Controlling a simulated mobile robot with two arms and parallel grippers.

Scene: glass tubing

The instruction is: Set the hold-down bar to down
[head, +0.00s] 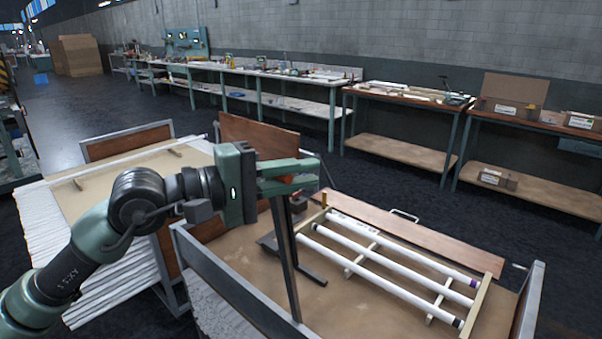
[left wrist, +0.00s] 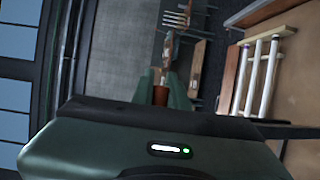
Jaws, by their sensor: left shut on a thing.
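A dark upright bar (head: 287,255), which I take to be the hold-down bar, rises from the near side of the cart with the glass tubes (head: 385,265). Its top reaches my left gripper (head: 310,171). That gripper is shut on an orange-brown handle, which shows between the fingers in the left wrist view (left wrist: 160,95). How the handle joins the bar is hidden by the gripper. The tubes lie in a pale wooden rack (head: 473,308), to the right of the bar and apart from it. My right gripper is out of view.
The cart (head: 215,275) has grey metal end frames and a brown side board (head: 420,235). A dark bracket (head: 308,272) lies near the bar. A second cart (head: 125,175) with a pale top stands at left. Workbenches (head: 400,95) line the wall, with open floor before them.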

